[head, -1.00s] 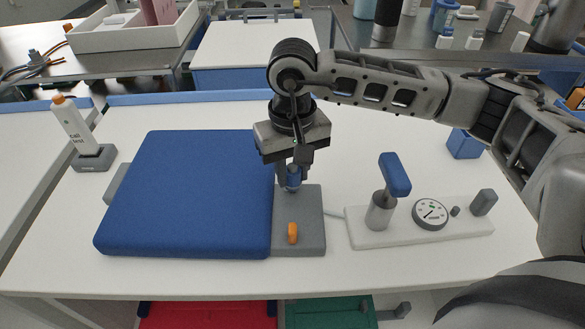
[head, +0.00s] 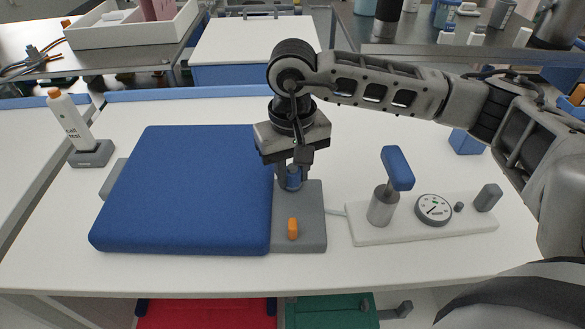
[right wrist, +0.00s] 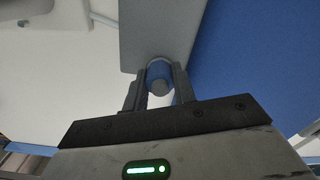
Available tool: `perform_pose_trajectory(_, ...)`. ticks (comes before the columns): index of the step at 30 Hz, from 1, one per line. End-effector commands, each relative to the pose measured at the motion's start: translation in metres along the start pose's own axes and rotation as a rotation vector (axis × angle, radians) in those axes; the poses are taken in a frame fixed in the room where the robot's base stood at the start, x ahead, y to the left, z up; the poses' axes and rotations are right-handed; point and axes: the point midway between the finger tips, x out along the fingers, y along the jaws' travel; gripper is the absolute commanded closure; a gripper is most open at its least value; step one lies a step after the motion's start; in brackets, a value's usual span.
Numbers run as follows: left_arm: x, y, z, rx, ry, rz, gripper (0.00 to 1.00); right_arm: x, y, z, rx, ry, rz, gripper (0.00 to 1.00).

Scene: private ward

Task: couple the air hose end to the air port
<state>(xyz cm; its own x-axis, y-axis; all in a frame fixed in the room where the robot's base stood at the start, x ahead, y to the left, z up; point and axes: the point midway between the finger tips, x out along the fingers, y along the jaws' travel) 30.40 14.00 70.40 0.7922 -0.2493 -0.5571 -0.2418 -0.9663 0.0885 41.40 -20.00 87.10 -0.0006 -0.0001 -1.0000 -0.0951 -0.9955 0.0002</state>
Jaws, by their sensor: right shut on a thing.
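My right gripper (head: 292,184) points down over the back end of a grey block (head: 312,245) at the right edge of a blue cushion (head: 190,195). It is shut on a small blue cylindrical piece, which looks like the air hose end (head: 293,177). The right wrist view shows this blue piece with a grey round end (right wrist: 160,73) between the two fingers. The air port is not clearly seen; the fingers hide the spot under the piece, so I cannot tell whether it is seated. My left gripper is not in view.
A white base (head: 400,232) right of the block carries a blue-handled pump (head: 398,168) and a dial gauge (head: 433,209). A thin pale tube runs between base and block. An orange knob (head: 293,229) sits on the block. A white bottle (head: 69,122) stands left.

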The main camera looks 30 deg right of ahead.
Motion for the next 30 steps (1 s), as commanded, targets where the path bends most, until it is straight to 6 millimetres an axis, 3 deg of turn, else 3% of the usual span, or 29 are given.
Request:
perform_pose_trajectory(1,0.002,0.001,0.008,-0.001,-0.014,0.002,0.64,0.003,0.0,0.0,0.0,0.0,0.0,1.0)
perform_pose_trajectory(2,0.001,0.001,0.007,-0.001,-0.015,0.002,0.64,0.002,0.0,0.0,0.0,0.0,0.0,0.68)
perform_pose_trajectory(4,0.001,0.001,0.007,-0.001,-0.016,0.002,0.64,0.001,0.0,0.0,0.0,0.0,0.0,0.48)
perform_pose_trajectory(13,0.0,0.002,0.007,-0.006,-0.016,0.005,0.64,0.001,0.0,0.0,0.0,0.0,-0.001,0.48)
perform_pose_trajectory(19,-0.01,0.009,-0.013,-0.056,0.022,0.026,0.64,-0.002,-0.001,-0.001,-0.001,0.003,-0.002,0.48)
perform_pose_trajectory(30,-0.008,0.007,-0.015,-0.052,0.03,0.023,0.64,-0.096,0.0,-0.001,0.0,0.007,-0.002,0.48)
